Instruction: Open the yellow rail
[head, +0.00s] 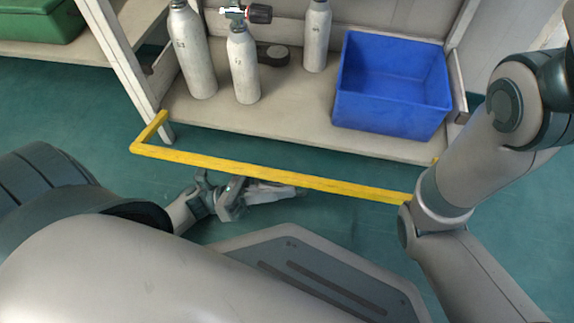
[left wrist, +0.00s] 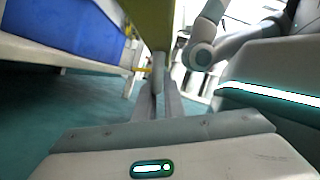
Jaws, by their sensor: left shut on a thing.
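The yellow rail (head: 235,167) is a long bar in front of the low shelf, with a short side arm at its left end running back to the shelf post. Its right end passes behind my right arm. My left gripper (head: 298,190) is just below the bar's middle in the head view. In the left wrist view its narrow fingers (left wrist: 158,62) are closed together at the rail (left wrist: 157,22), which looks dark yellow close up. The exact contact is partly hidden. My right gripper is out of view; only its arm shows at the right.
The shelf (head: 290,128) behind the rail holds grey cylinders (head: 243,68), a dark round object (head: 273,56) and a blue crate (head: 390,90). A green box (head: 40,20) stands on another shelf at upper left. Green floor is clear between the rail and my base.

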